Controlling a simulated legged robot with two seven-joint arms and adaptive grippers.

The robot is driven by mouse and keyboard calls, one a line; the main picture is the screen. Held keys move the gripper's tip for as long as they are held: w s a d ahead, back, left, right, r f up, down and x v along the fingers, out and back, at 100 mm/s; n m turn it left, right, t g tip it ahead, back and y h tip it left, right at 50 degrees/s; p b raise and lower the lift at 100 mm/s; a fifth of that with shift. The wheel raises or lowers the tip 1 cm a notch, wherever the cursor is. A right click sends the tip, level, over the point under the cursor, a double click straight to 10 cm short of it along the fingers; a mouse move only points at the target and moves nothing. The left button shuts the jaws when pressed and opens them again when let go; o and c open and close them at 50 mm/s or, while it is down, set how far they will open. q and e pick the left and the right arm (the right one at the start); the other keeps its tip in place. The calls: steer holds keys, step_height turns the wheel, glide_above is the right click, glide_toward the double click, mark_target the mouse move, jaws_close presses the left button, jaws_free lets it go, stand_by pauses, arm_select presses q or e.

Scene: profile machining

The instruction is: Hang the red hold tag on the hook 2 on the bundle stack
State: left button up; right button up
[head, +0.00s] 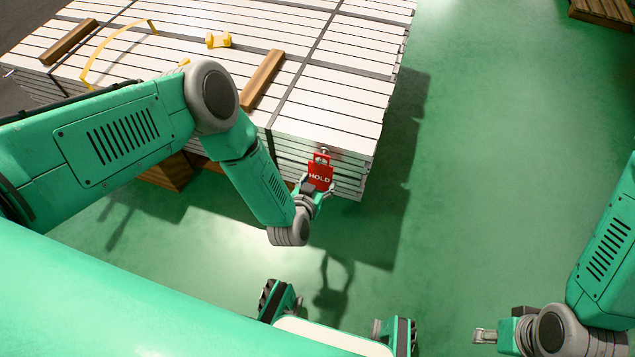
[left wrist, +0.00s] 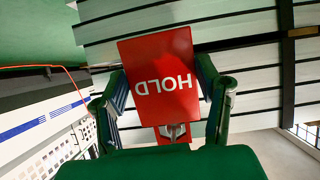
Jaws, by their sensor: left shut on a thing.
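The red hold tag (head: 319,176) is upright against the near end face of the bundle stack (head: 325,125), its white HOLD lettering facing me. My left gripper (head: 318,190) is shut on the tag from below. In the left wrist view the tag (left wrist: 158,70) appears upside down between the two fingers of my left gripper (left wrist: 160,88). A small metal hook (head: 323,152) shows at the tag's top edge; I cannot tell whether it passes through the tag's hole. No hook number is readable. My right gripper (head: 485,336) is away at the lower right, with no object visible in it.
Wooden battens (head: 263,80), a yellow strap (head: 108,46) and a yellow fitting (head: 219,40) lie on top of the stack. The green floor (head: 490,150) right of the stack is clear. A wooden pallet (head: 603,10) is at the far top right.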

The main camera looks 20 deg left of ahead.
arm_select(q)
steer(key=shift+s+f, duration=0.15)
steer(key=shift+f, duration=0.05)
steer(key=o, duration=1.1)
steer(key=shift+r, duration=0.1)
steer(key=v, duration=1.2)
steer(key=s+a+r+g, duration=0.3)
steer(key=s+a+g, duration=0.35)
steer(key=s, duration=0.25)
steer(key=s+a+r+g, duration=0.45)
steer(key=s+a, duration=0.25)
steer(key=s, duration=0.2)
step_height(320, 180, up, 17)
steer(key=p, duration=1.8)
steer(key=shift+s+g+y, duration=0.15)
steer(key=shift+g+y, duration=0.15)
steer(key=shift+g, duration=0.1)
